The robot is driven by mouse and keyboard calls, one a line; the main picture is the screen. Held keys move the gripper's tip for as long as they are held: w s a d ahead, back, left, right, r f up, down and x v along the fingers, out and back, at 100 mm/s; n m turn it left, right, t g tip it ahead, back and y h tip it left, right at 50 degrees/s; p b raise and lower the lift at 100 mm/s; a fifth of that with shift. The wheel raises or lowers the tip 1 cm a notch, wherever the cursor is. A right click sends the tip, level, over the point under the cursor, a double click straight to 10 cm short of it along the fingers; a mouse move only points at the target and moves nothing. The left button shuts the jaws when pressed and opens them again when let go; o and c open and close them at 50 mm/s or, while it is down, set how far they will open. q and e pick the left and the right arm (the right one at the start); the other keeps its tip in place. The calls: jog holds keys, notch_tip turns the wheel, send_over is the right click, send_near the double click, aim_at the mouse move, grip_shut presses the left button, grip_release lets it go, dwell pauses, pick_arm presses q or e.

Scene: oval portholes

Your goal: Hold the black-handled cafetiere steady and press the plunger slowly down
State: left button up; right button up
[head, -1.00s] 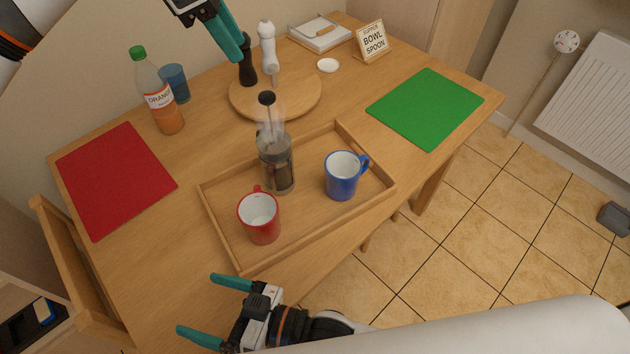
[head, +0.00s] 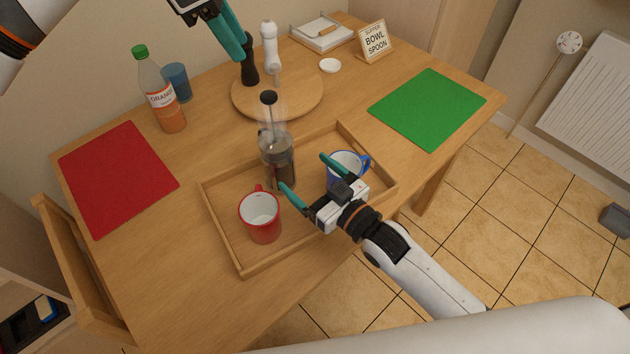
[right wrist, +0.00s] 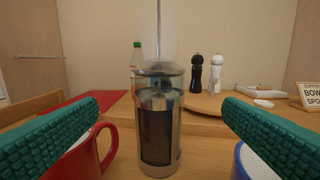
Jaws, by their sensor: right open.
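The cafetiere (head: 277,163) stands upright in the wooden tray, its plunger rod raised and topped by a black knob (head: 268,97). In the right wrist view the cafetiere (right wrist: 157,120) stands ahead, between my two fingers, with dark contents inside; the knob is out of that frame. My right gripper (head: 308,172) is open and empty, its fingertips close to the cafetiere's near right side; I cannot tell if they touch. My left gripper (head: 238,58) is above the round board, behind the cafetiere, its teal fingers close together; whether they are shut is unclear.
In the tray (head: 225,245), a red mug (head: 262,218) stands left of my right gripper and a blue mug (head: 335,178) partly behind it. An orange bottle (head: 160,95), blue cup (head: 176,82) and round board (head: 300,98) with two mills lie beyond. The green mat (head: 428,108) is clear.

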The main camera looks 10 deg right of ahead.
aim_at(277, 149)
jog(key=x, duration=1)
jog(key=shift+w+a, duration=0.15)
jog(key=shift+c, duration=0.5)
